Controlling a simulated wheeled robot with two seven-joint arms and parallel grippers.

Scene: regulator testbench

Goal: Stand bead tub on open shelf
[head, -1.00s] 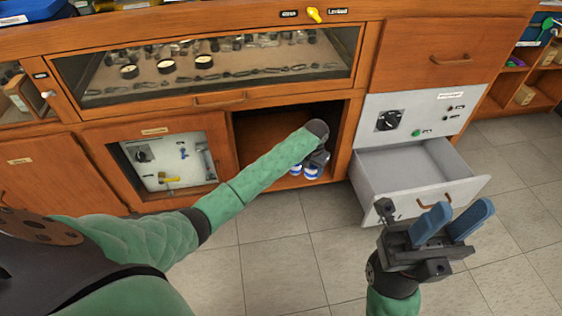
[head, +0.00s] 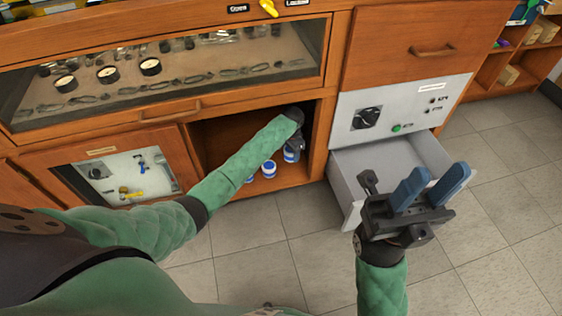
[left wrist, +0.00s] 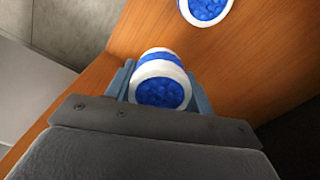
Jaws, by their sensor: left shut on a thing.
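The open shelf (head: 218,142) is a wooden cubby low in the bench. My left gripper (head: 292,146) is inside it near its right wall, shut on a white bead tub with blue contents (head: 291,155). In the left wrist view the held tub (left wrist: 160,87) sits between the fingers, above or on the shelf board (left wrist: 240,62); I cannot tell whether it touches. Another similar tub (head: 268,168) stands to its left, and it also shows in the left wrist view (left wrist: 207,8). A third (head: 248,180) is mostly hidden by my arm. My right gripper (head: 434,178) is open and empty.
A grey drawer (head: 350,172) stands open right of the shelf, behind my right gripper. A control panel (head: 400,112) with a dark knob sits above it. A glass-fronted case (head: 190,70) is above the shelf. The tiled floor in front is clear.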

